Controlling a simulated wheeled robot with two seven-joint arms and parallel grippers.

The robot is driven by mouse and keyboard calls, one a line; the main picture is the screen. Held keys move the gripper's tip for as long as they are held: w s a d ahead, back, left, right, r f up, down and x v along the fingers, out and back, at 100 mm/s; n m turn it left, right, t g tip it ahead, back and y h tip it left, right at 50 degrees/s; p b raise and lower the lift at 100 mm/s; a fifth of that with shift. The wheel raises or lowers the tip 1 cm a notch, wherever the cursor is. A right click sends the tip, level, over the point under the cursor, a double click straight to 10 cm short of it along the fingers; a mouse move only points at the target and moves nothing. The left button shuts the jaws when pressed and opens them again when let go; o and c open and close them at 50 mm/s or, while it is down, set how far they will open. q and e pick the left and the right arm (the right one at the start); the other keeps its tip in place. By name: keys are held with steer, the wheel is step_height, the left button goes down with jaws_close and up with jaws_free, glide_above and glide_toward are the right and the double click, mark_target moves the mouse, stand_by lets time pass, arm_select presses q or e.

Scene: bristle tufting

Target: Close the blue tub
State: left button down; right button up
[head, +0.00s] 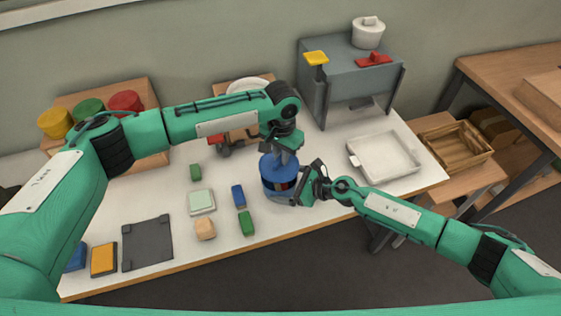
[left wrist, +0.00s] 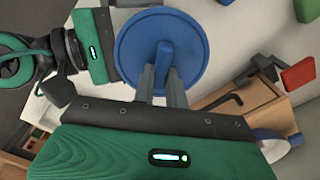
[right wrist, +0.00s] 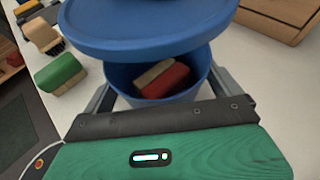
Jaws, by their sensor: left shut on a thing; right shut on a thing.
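The blue tub (head: 279,185) stands on the white table, and in the right wrist view (right wrist: 120,75) a red and beige block (right wrist: 165,80) lies inside it. The blue lid (right wrist: 150,25) is above the tub, with an open gap on the near side. My left gripper (head: 286,154) is shut on the lid's upright handle, as the left wrist view of the lid (left wrist: 190,50) shows. My right gripper (head: 301,188) is shut on the tub, with one finger at each side of its wall. The far side of the tub's rim is hidden by the lid.
A white tray (head: 385,157) stands to the right. A grey stand (head: 345,75) is behind.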

mark_target(281, 166)
arm_select(q)
steer(key=shift+f, duration=1.25)
steer(key=shift+f, duration=0.85)
steer(key=shift+f, duration=0.6)
steer(key=c, duration=1.3)
jaws_free()
steer(key=shift+c, duration=0.2)
steer(key=shift+r, duration=0.1)
step_height(281, 166, up, 12)
steer(key=shift+f, duration=0.1)
